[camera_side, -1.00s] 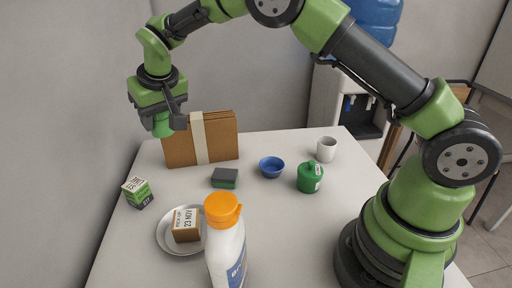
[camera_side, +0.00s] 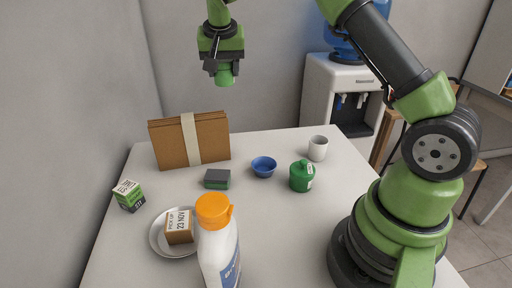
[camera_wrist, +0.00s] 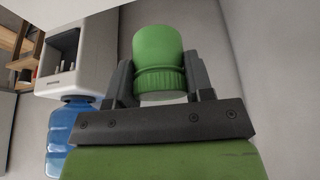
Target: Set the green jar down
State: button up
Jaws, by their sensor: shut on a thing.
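My gripper (camera_side: 223,68) is shut on a green jar (camera_side: 225,80) and holds it high above the back of the table (camera_side: 262,215). In the wrist view the jar (camera_wrist: 158,48) sits between the two dark fingers of my gripper (camera_wrist: 160,80). It is plain green with a ribbed band at the end nearer the palm. A darker green lidded pot (camera_side: 301,178) with a white label stands on the table at right, apart from my gripper.
A folder stack (camera_side: 170,143) with a pale band stands at the back left. A blue bowl (camera_side: 263,166), white cup (camera_side: 317,149), sponge (camera_side: 217,179), small box (camera_side: 128,195), plate (camera_side: 157,246) with a date-marked block (camera_side: 179,227), and orange-capped bottle (camera_side: 218,245) occupy the table. The centre is clear.

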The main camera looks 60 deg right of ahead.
jog(key=s+d+m+g, duration=0.1)
jog(key=s+d+m, duration=0.3)
jog(key=d, duration=0.4)
jog(key=shift+h, duration=0.3)
jog(key=f, duration=1.6)
jog(key=shift+a+f, duration=0.15)
jog(key=shift+a, duration=0.05)
jog(key=shift+f, duration=2.35)
jog(key=shift+f, duration=0.1)
jog(key=o, duration=0.9)
